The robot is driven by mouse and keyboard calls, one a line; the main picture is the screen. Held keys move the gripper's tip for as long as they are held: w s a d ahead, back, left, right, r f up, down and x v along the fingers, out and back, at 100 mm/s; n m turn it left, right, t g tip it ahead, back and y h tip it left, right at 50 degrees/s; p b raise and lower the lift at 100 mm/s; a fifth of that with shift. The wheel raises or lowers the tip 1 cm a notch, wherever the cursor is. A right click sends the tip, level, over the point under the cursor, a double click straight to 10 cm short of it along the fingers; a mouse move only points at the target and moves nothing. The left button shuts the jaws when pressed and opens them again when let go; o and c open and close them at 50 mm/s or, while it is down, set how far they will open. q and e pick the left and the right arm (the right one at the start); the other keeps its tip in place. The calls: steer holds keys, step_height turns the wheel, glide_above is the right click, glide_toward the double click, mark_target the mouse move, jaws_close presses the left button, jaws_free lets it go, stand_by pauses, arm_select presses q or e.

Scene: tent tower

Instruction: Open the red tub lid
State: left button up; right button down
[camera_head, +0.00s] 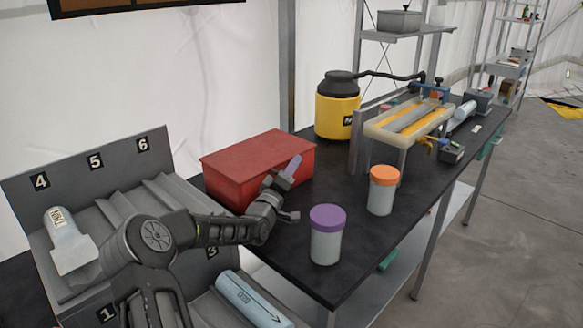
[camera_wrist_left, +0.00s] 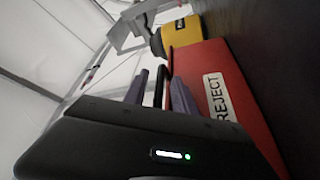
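The red tub (camera_head: 245,178) stands on the dark bench with its flat red lid (camera_head: 258,150) on and looking closed. In the left wrist view the red tub (camera_wrist_left: 215,65) fills the right side and bears a white REJECT label. My left gripper (camera_head: 288,188) is at the tub's front right corner, its fingers apart. In the left wrist view the fingers (camera_wrist_left: 160,92) straddle a gap with a thin dark strip and a red edge behind it. I cannot tell whether they touch the tub. My right gripper is not in view.
A purple-lidded jar (camera_head: 326,240) stands close right of my left gripper, with an orange-lidded jar (camera_head: 382,192) beyond. A yellow canister (camera_head: 338,110) is behind the tub. A numbered grey rack (camera_head: 100,180) is at left. Bare bench (camera_head: 335,180) lies between the tub and the jars.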

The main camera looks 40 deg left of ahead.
arm_select(q)
jaws_close()
stand_by(1.4)
